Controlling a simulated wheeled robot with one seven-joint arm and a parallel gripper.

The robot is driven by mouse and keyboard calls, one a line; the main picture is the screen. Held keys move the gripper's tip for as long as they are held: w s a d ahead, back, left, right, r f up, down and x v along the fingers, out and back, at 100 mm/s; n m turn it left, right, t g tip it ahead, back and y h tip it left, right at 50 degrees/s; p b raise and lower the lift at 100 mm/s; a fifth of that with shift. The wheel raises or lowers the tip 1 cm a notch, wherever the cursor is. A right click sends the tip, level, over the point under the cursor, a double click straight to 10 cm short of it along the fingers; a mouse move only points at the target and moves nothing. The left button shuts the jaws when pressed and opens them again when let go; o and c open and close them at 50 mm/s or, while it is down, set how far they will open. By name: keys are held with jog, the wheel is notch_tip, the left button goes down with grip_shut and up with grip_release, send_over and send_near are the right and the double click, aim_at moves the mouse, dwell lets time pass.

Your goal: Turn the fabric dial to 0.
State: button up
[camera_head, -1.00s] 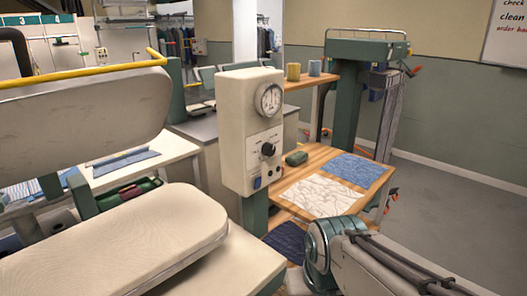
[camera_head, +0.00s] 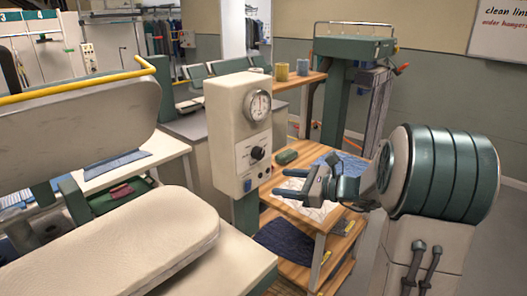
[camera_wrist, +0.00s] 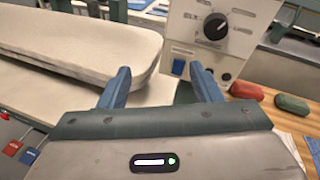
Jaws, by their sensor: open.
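The fabric dial (camera_head: 257,153) is a black round knob on the front of a cream control box (camera_head: 226,132), below a round gauge (camera_head: 257,106). In the wrist view the dial (camera_wrist: 215,26) shows large at the top, with a white pointer line and small markings around it that are too small to read. My gripper (camera_head: 284,183) is open and empty, in front of the box and lower right of the dial. In the wrist view its two blue fingers (camera_wrist: 160,88) stand apart, below the dial and not touching it.
A padded pressing board (camera_head: 130,240) lies left of the box, with a raised upper plate (camera_head: 85,125) and yellow handle above it. A wooden table (camera_head: 330,245) with folded cloths and a green object (camera_head: 287,157) stands behind my gripper. A blue switch (camera_head: 247,185) sits below the dial.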

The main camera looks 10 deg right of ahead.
aim_at(262, 154)
jog(key=w+d+r+m+t, duration=0.2)
jog(key=w+d+m+t, duration=0.2)
jog(key=d, duration=0.2)
jog(key=shift+h, duration=0.3)
jog(key=p+x, duration=0.1)
jog(key=x, duration=0.3)
jog(key=p+x, duration=0.1)
jog(key=x, duration=0.4)
jog(key=f+p+x, duration=0.1)
jog(key=x, duration=0.3)
jog(key=shift+s+a+p, duration=0.1)
jog(key=shift+a+p, duration=0.2)
jog(key=shift+a, duration=0.2)
jog(key=c, duration=1)
